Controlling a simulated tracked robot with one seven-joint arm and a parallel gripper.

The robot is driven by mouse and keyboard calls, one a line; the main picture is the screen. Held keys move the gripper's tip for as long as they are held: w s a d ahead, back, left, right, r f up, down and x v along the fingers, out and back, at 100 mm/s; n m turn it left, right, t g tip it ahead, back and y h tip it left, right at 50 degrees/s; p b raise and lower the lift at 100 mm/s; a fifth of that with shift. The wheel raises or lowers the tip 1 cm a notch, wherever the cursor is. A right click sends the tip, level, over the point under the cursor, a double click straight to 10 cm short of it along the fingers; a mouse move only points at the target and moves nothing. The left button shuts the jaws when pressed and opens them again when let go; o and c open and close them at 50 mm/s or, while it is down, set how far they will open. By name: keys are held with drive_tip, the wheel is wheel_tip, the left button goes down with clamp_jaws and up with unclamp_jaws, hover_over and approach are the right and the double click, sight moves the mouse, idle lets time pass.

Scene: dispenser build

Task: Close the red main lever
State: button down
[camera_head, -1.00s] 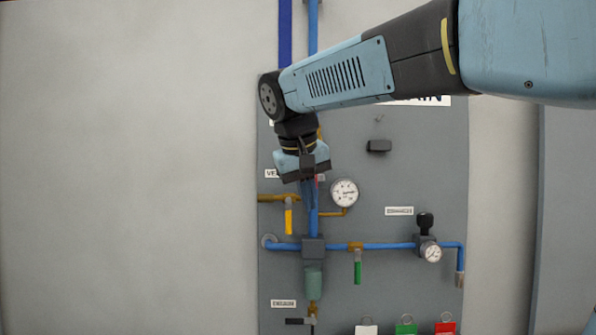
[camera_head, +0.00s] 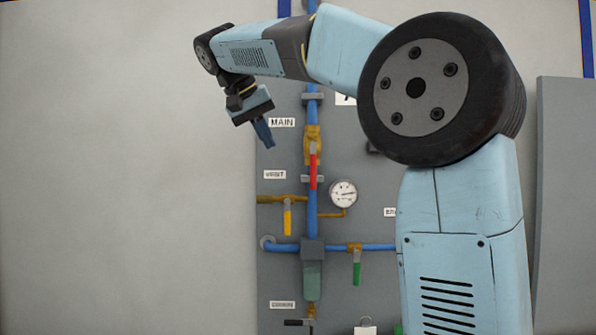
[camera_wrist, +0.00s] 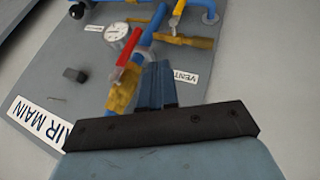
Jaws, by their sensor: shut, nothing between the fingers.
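The red main lever (camera_head: 313,168) hangs straight down from its brass valve (camera_head: 312,141) on the vertical blue pipe, in line with the pipe, beside the "MAIN" label (camera_head: 282,122). My gripper (camera_head: 263,135) is shut and empty, to the left of the valve and above the lever's tip, apart from the lever in the head view. In the wrist view the red lever (camera_wrist: 130,47) and its valve (camera_wrist: 123,88) show just left of my shut fingers (camera_wrist: 158,85). The depth gap between fingers and lever is hard to tell.
A round gauge (camera_head: 343,193), a yellow vent lever (camera_head: 287,218) and a green lever (camera_head: 356,268) sit lower on the grey panel. A small dark block (camera_wrist: 74,75) sticks out from the panel. Open space lies left of the panel.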

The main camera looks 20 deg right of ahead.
sight(313, 167)
drive_tip(key=shift+f, duration=0.1)
drive_tip(key=w+d+f, duration=0.2)
drive_tip(key=d+f, duration=0.5)
drive_tip(key=d, duration=0.2)
drive_tip(key=shift+w+f, duration=0.3)
drive_tip(key=shift+f, duration=0.1)
drive_tip(key=shift+d, duration=0.1)
